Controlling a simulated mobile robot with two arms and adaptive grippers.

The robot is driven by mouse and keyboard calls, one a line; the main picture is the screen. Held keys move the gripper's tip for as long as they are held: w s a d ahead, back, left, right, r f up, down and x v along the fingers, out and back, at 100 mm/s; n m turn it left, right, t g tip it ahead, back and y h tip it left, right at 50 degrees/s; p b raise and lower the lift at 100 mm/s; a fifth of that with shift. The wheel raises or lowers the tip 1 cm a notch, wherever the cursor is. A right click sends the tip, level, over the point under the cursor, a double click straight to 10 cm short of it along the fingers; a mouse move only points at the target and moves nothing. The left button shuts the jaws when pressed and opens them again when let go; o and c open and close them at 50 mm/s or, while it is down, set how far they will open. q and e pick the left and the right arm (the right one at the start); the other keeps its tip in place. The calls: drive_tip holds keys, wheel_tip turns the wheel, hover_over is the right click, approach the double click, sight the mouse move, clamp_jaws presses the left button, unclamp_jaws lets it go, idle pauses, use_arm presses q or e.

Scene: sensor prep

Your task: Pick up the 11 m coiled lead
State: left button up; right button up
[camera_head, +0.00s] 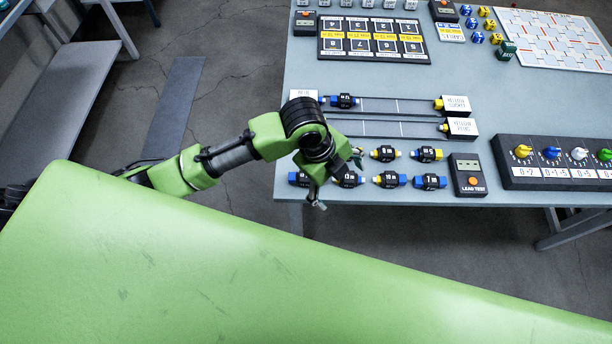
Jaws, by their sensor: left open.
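Several small coiled leads with black bands and coloured plugs lie near the front edge of the table. Two are in an upper row, a yellow-and-blue one (385,154) and another beside it (426,155). The lower row has leads at its right (389,180) and far right (430,182), and others partly behind my left gripper (338,180). One more lead (343,101) sits on the upper rail. The labels are too small and turned to tell surely which is 11 m. My left gripper is open above the front-left table edge, with no lead seen between its fingers. My right gripper is not in view.
The grey table (470,80) holds two rails with white end blocks (456,104), a lead tester (468,175), a knob panel (560,160), a numbered board (374,38) and a grid board (555,40). My green body fills the lower foreground.

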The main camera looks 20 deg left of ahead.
use_arm(q)
drive_tip(key=w+a+r+m+g+y, duration=0.1)
drive_tip(key=w+a+r+m+y, duration=0.3)
drive_tip(key=a+m, duration=0.55)
drive_tip(key=p, duration=0.2)
hover_over(304, 176)
drive_tip(key=shift+n+h, duration=0.3)
drive_tip(key=shift+n, duration=0.15)
wheel_tip(304, 176, down, 8)
drive_tip(key=shift+r, duration=0.25)
drive_tip(key=shift+f+p, duration=0.4)
drive_tip(key=shift+f, duration=0.15)
wheel_tip(304, 176, down, 3)
drive_tip(key=shift+w+d+f+p, duration=0.1)
drive_tip(key=shift+f+p, duration=0.1)
drive_tip(key=shift+p, duration=0.4)
drive_tip(key=shift+f, duration=0.5)
drive_tip(key=c, duration=1.2)
